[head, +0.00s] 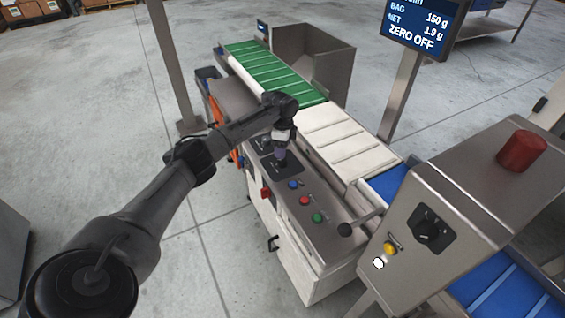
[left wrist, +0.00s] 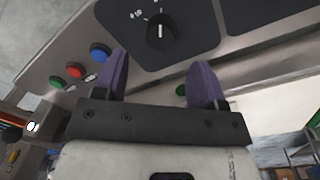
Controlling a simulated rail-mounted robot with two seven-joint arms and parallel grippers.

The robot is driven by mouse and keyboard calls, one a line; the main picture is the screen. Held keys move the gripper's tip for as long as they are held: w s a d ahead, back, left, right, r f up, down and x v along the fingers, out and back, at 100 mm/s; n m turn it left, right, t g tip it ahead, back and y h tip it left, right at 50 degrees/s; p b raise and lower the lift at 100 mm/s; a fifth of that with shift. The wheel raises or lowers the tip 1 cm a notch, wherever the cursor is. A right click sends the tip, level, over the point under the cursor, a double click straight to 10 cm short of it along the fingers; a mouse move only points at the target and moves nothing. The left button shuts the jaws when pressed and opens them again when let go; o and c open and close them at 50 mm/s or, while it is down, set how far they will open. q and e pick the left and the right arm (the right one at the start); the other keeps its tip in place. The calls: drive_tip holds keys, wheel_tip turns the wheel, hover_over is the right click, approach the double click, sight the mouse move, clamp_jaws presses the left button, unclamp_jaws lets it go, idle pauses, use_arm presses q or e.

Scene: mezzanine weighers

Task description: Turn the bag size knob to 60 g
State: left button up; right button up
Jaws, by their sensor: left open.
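A black round knob (left wrist: 160,33) with a white pointer line sits on a dark plate with white dial marks in the left wrist view. The pointer lies roughly upright in that picture, and the marks are too small to read. My left gripper (left wrist: 161,60) has two purple fingers, open and apart, with the knob just past their tips and nothing between them. In the head view the left gripper (head: 281,154) hangs over a dark plate (head: 284,171) on the steel panel and hides the knob. The display (head: 420,24) reads BAG 150 g, NET 1.9 g, ZERO OFF. My right gripper is out of view.
Blue (head: 293,184), red (head: 305,200) and green (head: 317,217) buttons line the panel near the plate. A red switch (head: 265,193) juts from the front. A cabinet (head: 450,190) with another black knob (head: 432,229) stands at right. The green belt (head: 270,68) runs behind.

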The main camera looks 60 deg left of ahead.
sight(282, 160)
use_arm(q)
drive_tip(key=shift+f+b, duration=0.95)
drive_tip(key=shift+f, duration=2)
drive_tip(key=shift+s, duration=0.1)
drive_tip(key=shift+c, duration=0.3)
drive_tip(key=shift+c, duration=0.8)
drive_tip(key=c, duration=0.7)
drive_tip(key=shift+r+p, duration=0.25)
drive_tip(key=shift+p, duration=0.45)
drive_tip(key=n+p, duration=0.6)
drive_tip(key=p, duration=0.2)
drive_tip(key=shift+d, duration=0.1)
drive_tip(key=n+p, duration=0.2)
drive_tip(key=n, duration=0.1)
drive_tip(key=shift+p, duration=0.35)
drive_tip(key=shift+f+n+t+p, duration=0.15)
drive_tip(key=shift+n+p, duration=0.15)
drive_tip(key=shift+n, duration=0.35)
drive_tip(key=shift+n+t+p, duration=0.15)
drive_tip(key=shift+n+p, duration=0.15)
drive_tip(key=shift+n, duration=0.65)
